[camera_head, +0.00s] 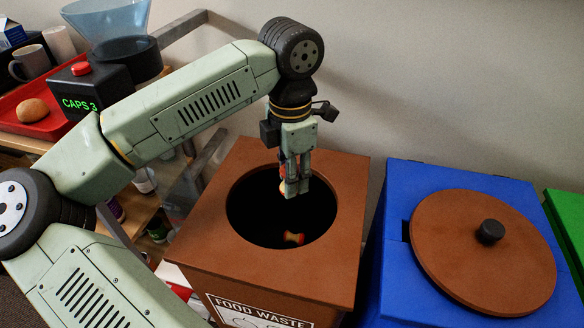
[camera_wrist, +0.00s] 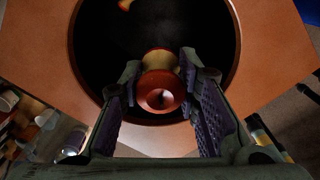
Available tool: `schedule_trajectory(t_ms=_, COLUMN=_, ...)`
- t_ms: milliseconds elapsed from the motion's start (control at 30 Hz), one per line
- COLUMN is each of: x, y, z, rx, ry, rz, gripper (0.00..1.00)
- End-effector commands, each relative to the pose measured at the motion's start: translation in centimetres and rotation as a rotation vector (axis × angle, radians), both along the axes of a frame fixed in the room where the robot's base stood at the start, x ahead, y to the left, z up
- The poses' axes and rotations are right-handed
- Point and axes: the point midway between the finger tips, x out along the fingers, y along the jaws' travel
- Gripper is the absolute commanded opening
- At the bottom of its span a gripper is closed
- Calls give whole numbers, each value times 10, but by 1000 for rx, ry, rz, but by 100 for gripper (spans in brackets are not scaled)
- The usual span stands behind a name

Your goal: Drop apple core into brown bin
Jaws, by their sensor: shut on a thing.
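My gripper (camera_head: 294,188) hangs above the round dark opening of the brown bin (camera_head: 335,262), labelled FOOD WASTE. It is shut on an apple core (camera_wrist: 160,88), which shows red ends and a pale yellow waist between the two fingers in the wrist view. In the head view the fingers mostly hide this core. Another apple core (camera_head: 293,238), red and yellow, shows inside the bin's dark opening. A small part of it also appears at the top of the wrist view.
A blue bin (camera_head: 392,235) stands to the right with a round brown lid (camera_head: 455,250) on top. A green bin (camera_head: 568,215) is at the right edge. At the left, a table holds a red tray (camera_head: 62,122), a bun, mugs and a black CAPS box (camera_head: 88,88).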

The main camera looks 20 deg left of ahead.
Motion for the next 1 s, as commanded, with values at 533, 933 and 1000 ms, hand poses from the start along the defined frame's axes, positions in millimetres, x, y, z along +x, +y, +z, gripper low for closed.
schedule_trajectory(t_ms=533, x=0, y=0, z=-46, rx=0, ry=0, rz=0, gripper=11)
schedule_trajectory(t_ms=933, x=0, y=0, z=-46, rx=1, ry=-1, rz=0, gripper=46)
schedule_trajectory(t_ms=1000, x=0, y=0, z=-46, rx=1, ry=-1, rz=0, gripper=51)
